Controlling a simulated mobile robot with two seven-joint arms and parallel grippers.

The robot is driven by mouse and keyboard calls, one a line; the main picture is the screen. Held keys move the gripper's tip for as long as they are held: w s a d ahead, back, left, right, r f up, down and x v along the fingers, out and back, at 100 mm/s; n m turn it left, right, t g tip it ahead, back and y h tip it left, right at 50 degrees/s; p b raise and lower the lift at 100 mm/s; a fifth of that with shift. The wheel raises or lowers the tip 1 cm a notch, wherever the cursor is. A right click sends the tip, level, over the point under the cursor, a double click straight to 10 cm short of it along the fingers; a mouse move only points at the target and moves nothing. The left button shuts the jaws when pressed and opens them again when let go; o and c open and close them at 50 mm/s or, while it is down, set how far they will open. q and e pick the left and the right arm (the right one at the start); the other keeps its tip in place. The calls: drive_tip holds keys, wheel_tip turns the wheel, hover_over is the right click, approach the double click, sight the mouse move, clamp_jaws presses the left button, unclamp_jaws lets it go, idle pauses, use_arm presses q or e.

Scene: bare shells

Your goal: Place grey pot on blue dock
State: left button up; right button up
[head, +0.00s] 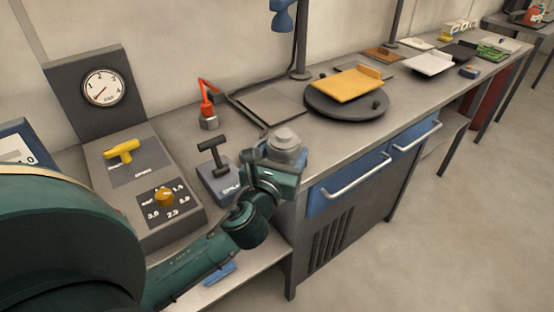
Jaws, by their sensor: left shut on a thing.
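The grey pot (286,139), rounded with a small top, is at the end of my left arm, over the front edge of the bench. My left gripper (281,160) is shut on it; the fingers are mostly hidden by the wrist. No thing is clearly marked as the blue dock. A blue-grey box (226,190) with a black T-shaped handle stands just left of the gripper. A flat blue piece (220,273) lies on the low shelf beneath my forearm. My right gripper is not in view.
A console with a dial (104,87), a yellow handle (123,151) and a yellow knob (165,197) stands left. A red-topped device (207,112) is behind. A dark round turntable (347,113) carries a yellow board (349,84). Blue drawers (348,178) front the bench; open floor lies right.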

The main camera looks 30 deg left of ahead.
use_arm(q)
drive_tip(key=w+a+r+n+g+y+b, duration=0.1)
drive_tip(key=w+a+r+n+y+b, duration=0.3)
drive_tip(key=w+a, duration=0.55)
drive_tip(key=shift+m+g+y, duration=0.3)
drive_tip(key=shift+m+y, duration=0.1)
drive_tip(key=f, duration=0.6)
drive_tip(key=f+b, duration=0.1)
drive_tip(key=f, duration=0.2)
drive_tip(key=shift+w+d, duration=0.15)
drive_tip(key=shift+w, duration=0.15)
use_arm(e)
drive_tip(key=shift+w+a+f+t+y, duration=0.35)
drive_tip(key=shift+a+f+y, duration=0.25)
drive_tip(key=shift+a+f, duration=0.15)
use_arm(q)
drive_tip(key=o, duration=1.2)
drive_tip(key=shift+f, duration=0.15)
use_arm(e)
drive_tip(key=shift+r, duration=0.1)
